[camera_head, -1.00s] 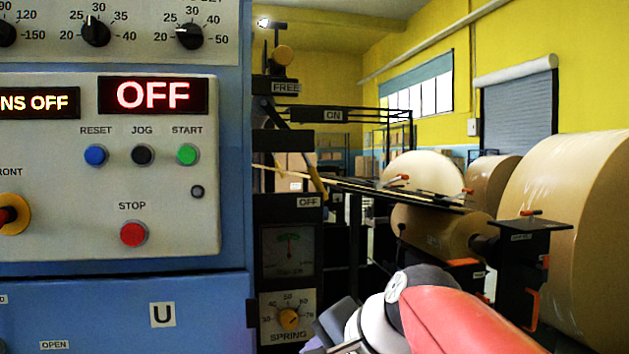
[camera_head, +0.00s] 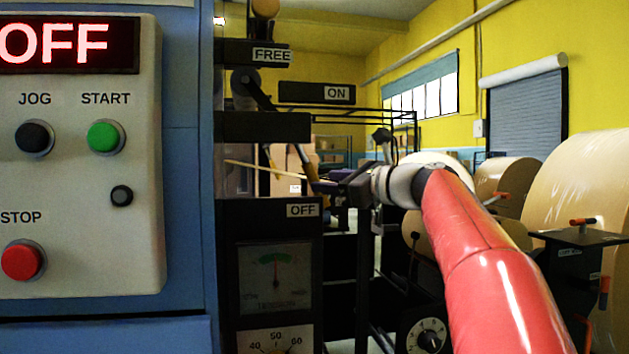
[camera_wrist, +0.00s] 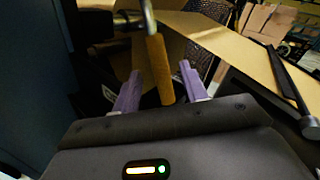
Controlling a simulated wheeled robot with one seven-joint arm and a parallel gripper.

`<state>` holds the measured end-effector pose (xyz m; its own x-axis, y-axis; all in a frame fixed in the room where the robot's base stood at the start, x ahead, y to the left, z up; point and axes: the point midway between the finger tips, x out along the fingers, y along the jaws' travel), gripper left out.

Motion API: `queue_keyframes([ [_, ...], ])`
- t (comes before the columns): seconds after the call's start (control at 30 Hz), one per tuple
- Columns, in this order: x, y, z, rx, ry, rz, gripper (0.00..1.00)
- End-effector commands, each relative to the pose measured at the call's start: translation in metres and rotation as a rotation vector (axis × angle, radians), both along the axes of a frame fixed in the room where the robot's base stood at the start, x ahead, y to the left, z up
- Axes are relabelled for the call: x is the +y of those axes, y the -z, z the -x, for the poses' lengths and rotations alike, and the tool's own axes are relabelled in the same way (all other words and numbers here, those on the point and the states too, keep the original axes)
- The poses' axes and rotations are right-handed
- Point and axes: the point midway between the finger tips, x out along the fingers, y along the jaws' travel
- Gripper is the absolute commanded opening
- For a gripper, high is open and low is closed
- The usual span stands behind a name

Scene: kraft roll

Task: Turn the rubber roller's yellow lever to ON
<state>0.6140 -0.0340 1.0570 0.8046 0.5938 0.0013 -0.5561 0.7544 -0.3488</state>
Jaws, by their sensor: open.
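The yellow lever handle (camera_wrist: 158,68) hangs from a metal rod in the wrist view. It stands between the two purple fingers of my gripper (camera_wrist: 160,80), with gaps visible on both sides. My gripper is open around it. In the head view my gripper (camera_head: 320,184) is at the lever, just above the OFF label (camera_head: 302,210). The handle is small there and partly mixed with the fingers. The ON label (camera_head: 337,93) is higher up and the FREE label (camera_head: 272,55) is above that.
The blue machine with its control panel (camera_head: 80,200) stands close on the left. A tension gauge (camera_head: 275,278) is below the OFF label. Large kraft rolls (camera_head: 580,190) stand to the right. Dark frame bars lie behind my gripper.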

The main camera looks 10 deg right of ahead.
Motion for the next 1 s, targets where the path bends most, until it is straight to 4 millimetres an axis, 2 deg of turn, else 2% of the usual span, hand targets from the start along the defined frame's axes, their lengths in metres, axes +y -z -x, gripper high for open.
queue_keyframes([
  [0.1,0.013,0.000,-0.017,0.000,-0.003,0.001,0.43],
  [0.3,0.025,0.000,-0.034,0.000,-0.001,0.002,0.43],
  [0.63,0.028,0.000,-0.037,-0.001,0.001,0.002,0.43],
  [0.93,0.028,0.000,-0.037,-0.001,0.001,0.003,0.05],
  [1.0,0.028,0.000,-0.037,-0.001,0.001,0.003,0.00],
])
